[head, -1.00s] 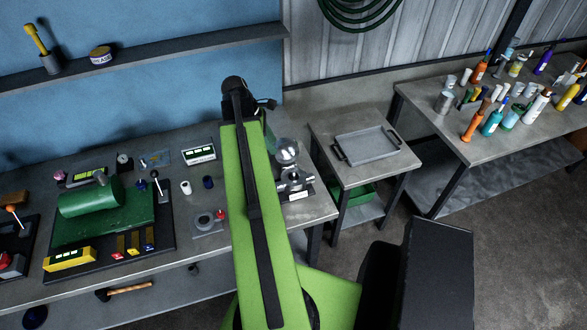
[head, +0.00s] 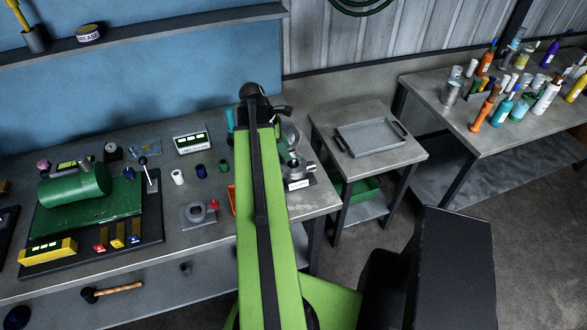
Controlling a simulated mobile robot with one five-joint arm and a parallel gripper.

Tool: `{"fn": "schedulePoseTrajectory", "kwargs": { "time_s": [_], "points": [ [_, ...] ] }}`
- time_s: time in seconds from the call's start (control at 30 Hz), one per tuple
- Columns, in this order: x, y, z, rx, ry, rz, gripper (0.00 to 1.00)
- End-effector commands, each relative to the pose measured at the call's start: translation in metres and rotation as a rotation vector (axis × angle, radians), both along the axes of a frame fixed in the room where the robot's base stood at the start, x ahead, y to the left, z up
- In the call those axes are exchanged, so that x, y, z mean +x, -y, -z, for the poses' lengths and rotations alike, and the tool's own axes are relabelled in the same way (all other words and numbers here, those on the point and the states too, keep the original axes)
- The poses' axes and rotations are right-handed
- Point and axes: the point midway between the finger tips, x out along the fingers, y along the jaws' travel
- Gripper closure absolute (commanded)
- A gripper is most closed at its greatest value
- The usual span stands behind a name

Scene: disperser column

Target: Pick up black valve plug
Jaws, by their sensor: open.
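Three small cylinders stand on the left workbench (head: 250,210), left of my arm: a white one (head: 178,177), a dark blue, nearly black one (head: 201,171) and a green one (head: 224,166). None is clearly black, so I cannot tell for sure which is the black valve plug. A small dark object (head: 186,268) also lies on the shelf below. My gripper (head: 283,108) shows only partly at the far end of the green arm, beyond the cylinders. It is open, with nothing seen in it, and its fingertips are hard to make out.
A grey ring-shaped fixture with a red knob (head: 196,212) lies near the cylinders. A green machine (head: 75,190) stands left; a metal device (head: 296,165) is right of my arm. A small table holds a grey tray (head: 371,138). Bottles crowd the right bench (head: 470,140).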

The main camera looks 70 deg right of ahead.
Motion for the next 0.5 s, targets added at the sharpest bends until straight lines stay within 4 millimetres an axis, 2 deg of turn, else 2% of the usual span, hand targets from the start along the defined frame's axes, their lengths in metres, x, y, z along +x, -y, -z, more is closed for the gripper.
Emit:
{"fn": "schedulePoseTrajectory", "kwargs": {
  "time_s": [0.3, 0.5],
  "points": [
    [-0.017, 0.011, 0.047, 0.0, 0.0, 0.001, 0.59],
    [-0.019, 0.012, 0.044, 0.0, 0.0, -0.001, 0.59]
  ]
}}
